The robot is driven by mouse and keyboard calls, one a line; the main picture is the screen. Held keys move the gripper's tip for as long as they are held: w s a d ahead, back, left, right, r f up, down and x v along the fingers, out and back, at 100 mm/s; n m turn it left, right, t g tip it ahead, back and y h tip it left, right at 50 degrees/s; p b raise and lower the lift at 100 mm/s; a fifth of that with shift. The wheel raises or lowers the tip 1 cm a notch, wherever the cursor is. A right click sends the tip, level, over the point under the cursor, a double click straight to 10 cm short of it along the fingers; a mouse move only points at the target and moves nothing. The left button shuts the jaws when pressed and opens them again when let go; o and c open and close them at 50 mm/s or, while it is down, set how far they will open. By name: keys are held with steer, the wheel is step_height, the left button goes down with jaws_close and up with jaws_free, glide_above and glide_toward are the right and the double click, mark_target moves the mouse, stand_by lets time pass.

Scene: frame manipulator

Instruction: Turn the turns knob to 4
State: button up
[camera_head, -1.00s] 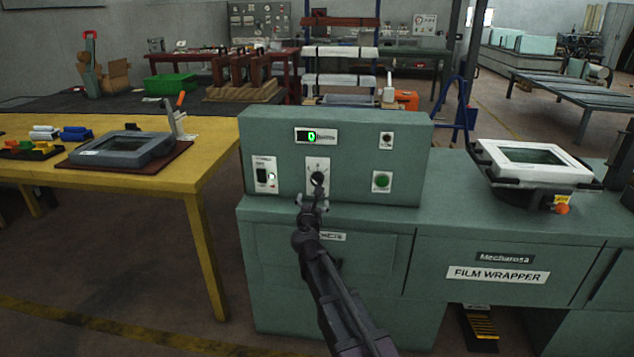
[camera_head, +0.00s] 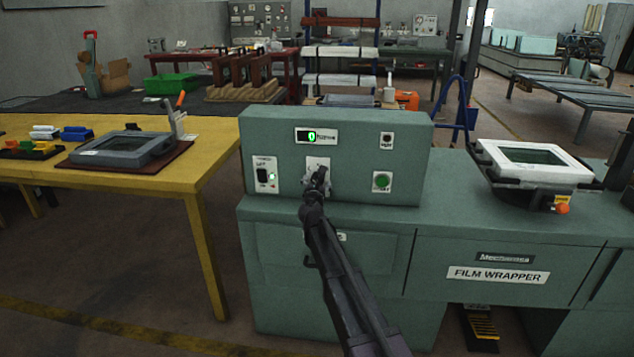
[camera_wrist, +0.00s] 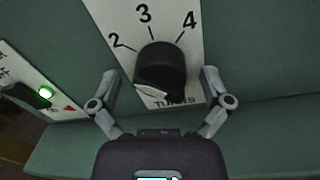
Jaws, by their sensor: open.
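The black turns knob (camera_wrist: 160,68) sits on a white plate (camera_wrist: 108,12) marked 2, 3 and 4, with "TURNS" below it. I cannot tell which number the knob points at. My gripper (camera_wrist: 161,84) is open, with one finger at each side of the knob and visible gaps between fingers and knob in the wrist view. In the head view my gripper (camera_head: 318,180) is in front of the knob plate (camera_head: 316,161) and hides the knob. The green display (camera_head: 311,136) above it appears to read 0.
A black switch (camera_head: 262,175) with a lit green lamp (camera_head: 272,176) is left of the knob. A green button (camera_head: 382,181) is to the right, below a small dark button (camera_head: 387,139). The green machine counter (camera_head: 450,219) extends right.

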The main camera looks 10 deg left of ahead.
steer(key=c, duration=1.2)
steer(key=shift+w+m, duration=0.1)
steer(key=shift+m, duration=0.3)
steer(key=m, duration=0.8)
steer(key=shift+m+b, duration=0.35)
steer(key=shift+m, duration=0.05)
steer(key=m, duration=0.4)
steer(key=shift+m+h, duration=0.4)
steer(key=shift+o, duration=0.2)
steer(key=shift+m+t, duration=0.3)
steer(key=shift+m, duration=1.8)
steer(key=shift+f, duration=0.1)
